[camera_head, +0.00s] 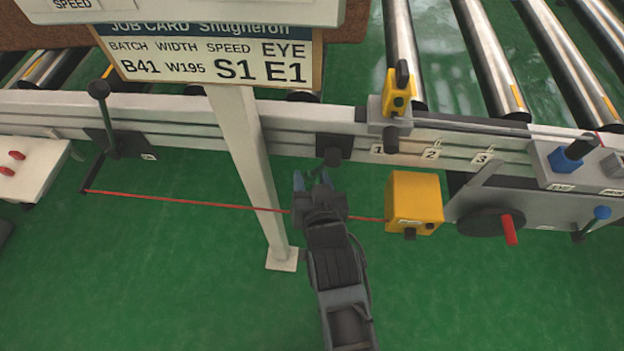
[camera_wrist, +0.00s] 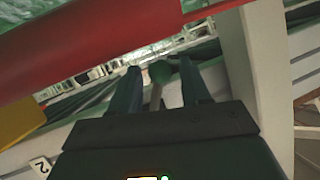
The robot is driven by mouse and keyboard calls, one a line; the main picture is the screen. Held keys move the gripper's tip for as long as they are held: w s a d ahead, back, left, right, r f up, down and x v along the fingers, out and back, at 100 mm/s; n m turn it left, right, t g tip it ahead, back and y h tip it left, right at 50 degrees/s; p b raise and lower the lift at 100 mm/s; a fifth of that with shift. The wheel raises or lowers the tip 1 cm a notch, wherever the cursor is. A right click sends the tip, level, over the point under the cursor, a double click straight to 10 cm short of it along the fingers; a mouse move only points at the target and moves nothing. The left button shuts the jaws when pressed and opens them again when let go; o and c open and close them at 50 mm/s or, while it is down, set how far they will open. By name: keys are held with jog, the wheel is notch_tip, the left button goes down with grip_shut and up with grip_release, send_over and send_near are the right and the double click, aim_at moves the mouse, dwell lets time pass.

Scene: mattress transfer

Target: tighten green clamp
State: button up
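A green ball knob (camera_wrist: 160,72) on a pale stem shows between the two fingers in the wrist view. In the head view, a dark knob (camera_head: 333,157) sits low on a black plate on the white rail, just ahead of my gripper (camera_head: 312,180), and looks like the same one. My gripper (camera_wrist: 158,88) is open, with its fingers apart on either side of the knob. I cannot tell whether either finger touches it. A second clamp (camera_head: 98,89) with a dark green knob stands upright on a black plate at the far left.
A red cord (camera_head: 190,202) runs across at gripper height and looms large in the wrist view (camera_wrist: 100,40). A white post (camera_head: 245,160) stands close left of my gripper. A yellow box (camera_head: 414,200) is close right. Rollers (camera_head: 490,60) lie behind the rail.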

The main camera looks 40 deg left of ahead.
grip_shut()
dwell(0.3)
dwell(0.3)
jog(key=a+r+m+y+b, duration=0.1)
jog(key=m+b, duration=0.1)
jog(key=s+a+r+m+y+b, duration=0.1)
jog(key=r+m+y+b, duration=0.1)
jog(key=b, duration=0.1)
jog(key=s+a+r+m+y+b, duration=0.1)
jog(key=m+b, duration=0.2)
jog(key=shift+r+y, duration=0.25)
jog(key=shift+y, duration=0.15)
notch_tip(320, 180, up, 2)
jog(key=m+y+b, duration=0.1)
jog(key=m+b, duration=0.1)
jog(key=shift+a+m+t+b, duration=0.1)
jog(key=shift+m+t+b, duration=0.2)
jog(key=shift+r+m+y+b, duration=0.3)
jog(key=shift+r+m+b, duration=0.15)
jog(key=shift+r+m, duration=0.25)
jog(key=shift+w, duration=0.1)
